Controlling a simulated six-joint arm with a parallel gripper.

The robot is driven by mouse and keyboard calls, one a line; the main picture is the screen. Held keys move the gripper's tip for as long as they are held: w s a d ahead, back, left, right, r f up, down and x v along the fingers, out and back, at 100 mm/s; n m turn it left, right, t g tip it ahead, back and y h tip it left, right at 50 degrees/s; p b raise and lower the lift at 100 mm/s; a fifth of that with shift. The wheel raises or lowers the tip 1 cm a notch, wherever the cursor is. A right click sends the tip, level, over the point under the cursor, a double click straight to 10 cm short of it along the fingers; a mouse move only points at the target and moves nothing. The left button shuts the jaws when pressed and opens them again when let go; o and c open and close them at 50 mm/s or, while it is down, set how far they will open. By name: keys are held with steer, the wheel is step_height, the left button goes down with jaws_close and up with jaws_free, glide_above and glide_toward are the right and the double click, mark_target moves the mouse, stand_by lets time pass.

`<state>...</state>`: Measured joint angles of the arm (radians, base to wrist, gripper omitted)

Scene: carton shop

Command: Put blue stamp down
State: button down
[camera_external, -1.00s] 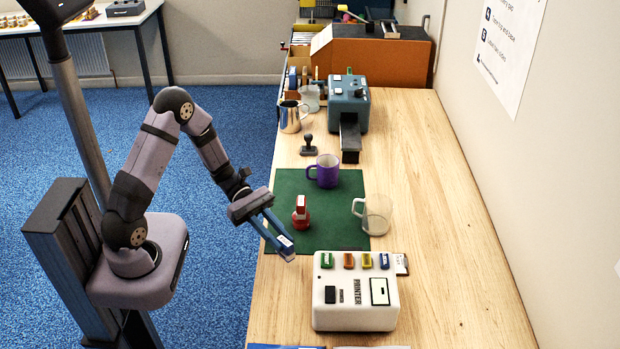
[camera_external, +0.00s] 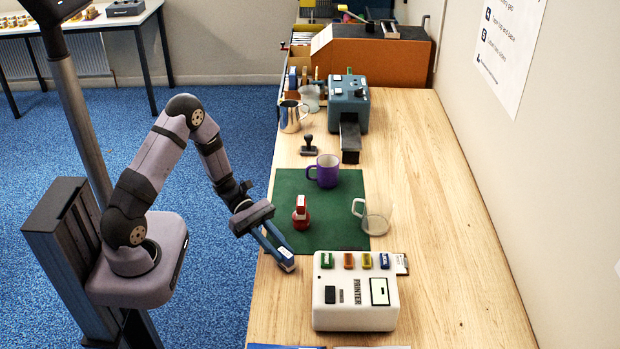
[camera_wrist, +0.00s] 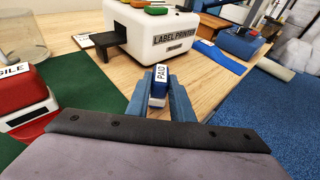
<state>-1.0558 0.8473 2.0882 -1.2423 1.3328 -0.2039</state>
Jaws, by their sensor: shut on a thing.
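The blue stamp (camera_wrist: 159,86), with a white top marked PAID, is between the fingers of my gripper (camera_wrist: 160,100) in the wrist view. In the external view my gripper (camera_external: 285,262) is shut on it, low over the wooden table between the green mat and the label printer. The stamp shows only as a small blue and white end (camera_external: 288,267) there. I cannot tell whether its base touches the table. A red stamp (camera_external: 301,213) stands on the green mat (camera_external: 284,187); it also shows at the left of the wrist view (camera_wrist: 24,95).
The white label printer (camera_external: 336,312) stands just right of my gripper. A black stamp (camera_external: 309,146) stands farther back. Bare table (camera_external: 275,310) lies left of the printer, near the table's left edge.

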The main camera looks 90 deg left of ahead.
steer(key=c, duration=1.6)
jaws_free()
steer(key=shift+f, duration=0.1)
steer(key=shift+o, duration=0.2)
steer(key=b+v, duration=0.3)
steer(key=v, duration=0.9)
steer(key=shift+r, duration=0.25)
steer(key=s+d+f+m+g+y, duration=0.1)
steer(key=d+m+g+y, duration=0.4)
steer(key=d+m, duration=0.5)
steer(key=s+d+f+m+g+y, duration=0.2)
steer(key=d+m+g+y, duration=0.3)
steer(key=d+m, duration=0.6)
steer(key=m, duration=0.6)
steer(key=shift+s+f, duration=0.25)
steer(key=shift+s, duration=0.05)
